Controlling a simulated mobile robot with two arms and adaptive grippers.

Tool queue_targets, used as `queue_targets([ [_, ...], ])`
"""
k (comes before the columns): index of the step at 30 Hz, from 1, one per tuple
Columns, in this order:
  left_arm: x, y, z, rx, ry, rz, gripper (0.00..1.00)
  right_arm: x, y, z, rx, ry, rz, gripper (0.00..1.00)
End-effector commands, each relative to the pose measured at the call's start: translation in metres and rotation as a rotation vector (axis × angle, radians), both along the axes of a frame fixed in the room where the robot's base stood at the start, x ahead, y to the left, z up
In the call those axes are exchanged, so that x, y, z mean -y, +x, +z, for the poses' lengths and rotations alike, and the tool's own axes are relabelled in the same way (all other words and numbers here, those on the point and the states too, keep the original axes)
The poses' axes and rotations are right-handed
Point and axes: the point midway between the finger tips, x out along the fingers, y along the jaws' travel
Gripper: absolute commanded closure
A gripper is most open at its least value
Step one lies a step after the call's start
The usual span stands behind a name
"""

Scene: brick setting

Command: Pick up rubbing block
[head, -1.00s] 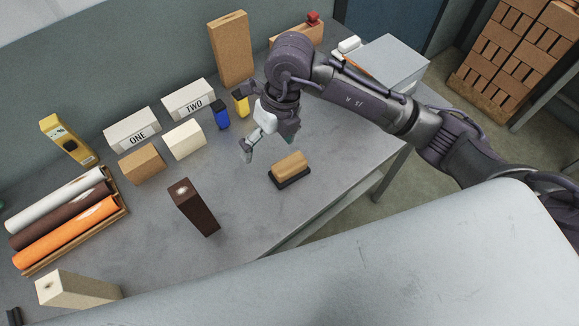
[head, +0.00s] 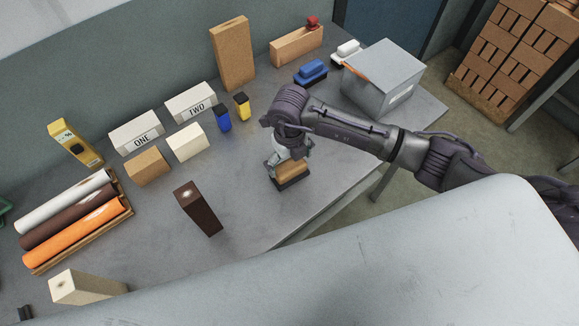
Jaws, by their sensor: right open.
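The block with a tan wooden top and dark base, which looks like the rubbing block (head: 291,177), lies on the grey table near its front edge. My right gripper (head: 287,160) is right over it, pointing down and open, with its fingers at the block's upper part. The gripper and wrist hide part of the block's top, and I cannot tell whether the fingers touch it. My left gripper is not in view.
A dark brown upright block (head: 199,210) stands to the left. Blue and yellow small items (head: 223,119) stand left of my arm. Bare table lies between.

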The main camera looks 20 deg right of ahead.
Motion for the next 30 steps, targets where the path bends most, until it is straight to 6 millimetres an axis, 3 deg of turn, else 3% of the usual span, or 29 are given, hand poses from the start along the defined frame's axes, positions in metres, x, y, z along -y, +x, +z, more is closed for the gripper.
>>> queue_targets([
  [6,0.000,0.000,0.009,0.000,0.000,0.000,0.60,0.000,0.000,-0.022,0.000,0.001,0.000,0.00],
  [13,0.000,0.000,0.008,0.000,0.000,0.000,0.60,0.000,0.000,-0.024,0.002,0.001,0.000,0.00],
  [23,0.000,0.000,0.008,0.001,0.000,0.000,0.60,0.000,0.001,-0.024,0.002,0.001,-0.001,0.54],
  [30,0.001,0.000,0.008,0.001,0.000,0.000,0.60,0.000,0.001,-0.023,0.002,0.003,-0.001,0.54],
])
